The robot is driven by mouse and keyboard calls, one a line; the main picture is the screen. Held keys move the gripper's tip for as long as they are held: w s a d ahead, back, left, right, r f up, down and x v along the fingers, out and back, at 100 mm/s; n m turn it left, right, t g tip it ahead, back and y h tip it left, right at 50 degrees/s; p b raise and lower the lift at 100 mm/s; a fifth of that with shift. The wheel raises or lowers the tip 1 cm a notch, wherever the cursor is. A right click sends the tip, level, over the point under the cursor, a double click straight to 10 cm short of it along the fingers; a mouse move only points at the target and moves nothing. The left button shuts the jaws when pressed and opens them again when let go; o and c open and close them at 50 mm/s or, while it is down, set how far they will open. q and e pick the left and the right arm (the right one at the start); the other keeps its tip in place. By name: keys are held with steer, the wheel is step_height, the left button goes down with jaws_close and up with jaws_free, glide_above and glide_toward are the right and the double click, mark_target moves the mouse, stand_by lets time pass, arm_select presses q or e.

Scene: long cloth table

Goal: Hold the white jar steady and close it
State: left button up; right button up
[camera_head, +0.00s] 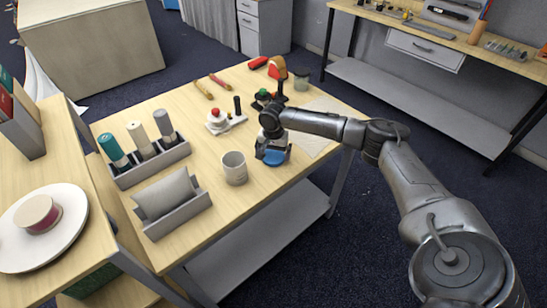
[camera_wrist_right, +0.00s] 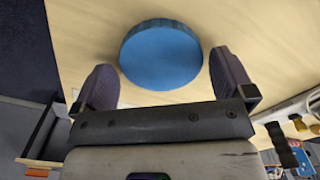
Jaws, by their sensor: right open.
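A white jar (camera_head: 234,170) stands upright on the wooden table, near its front edge; its top looks open. A round blue lid (camera_head: 274,158) lies on the table to the right of the jar. My right gripper (camera_head: 272,153) is over the lid, pointing down. In the right wrist view the blue lid (camera_wrist_right: 160,55) sits between the two spread fingers of the right gripper (camera_wrist_right: 162,68), with a gap on each side. The right gripper is open and holds nothing. My left gripper does not show in either view.
A grey rack (camera_head: 150,168) with spools and a grey tray (camera_head: 180,216) with a pillow-like pack are left of the jar. A red-knobbed device (camera_head: 217,120) and tools stand behind. A white sheet (camera_head: 312,142) lies to the right. The table around the jar is mostly bare.

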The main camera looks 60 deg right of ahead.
mark_target(274, 157)
steer(key=shift+f, duration=0.5)
steer(key=c, duration=0.7)
steer(key=shift+o, duration=0.2)
steer(key=shift+r, duration=0.1)
steer(key=shift+r, duration=0.55)
steer(key=r, duration=0.3)
steer(key=shift+s+a+r+p, duration=0.15)
steer(key=shift+s+p, duration=0.1)
steer(key=shift+p, duration=0.15)
steer(key=s+a+r+p, duration=0.1)
steer(key=s+a+r, duration=0.3)
steer(key=s, duration=0.6)
step_height(274, 157, up, 2)
steer(key=shift+a+r, duration=0.2)
steer(key=shift+a, duration=0.15)
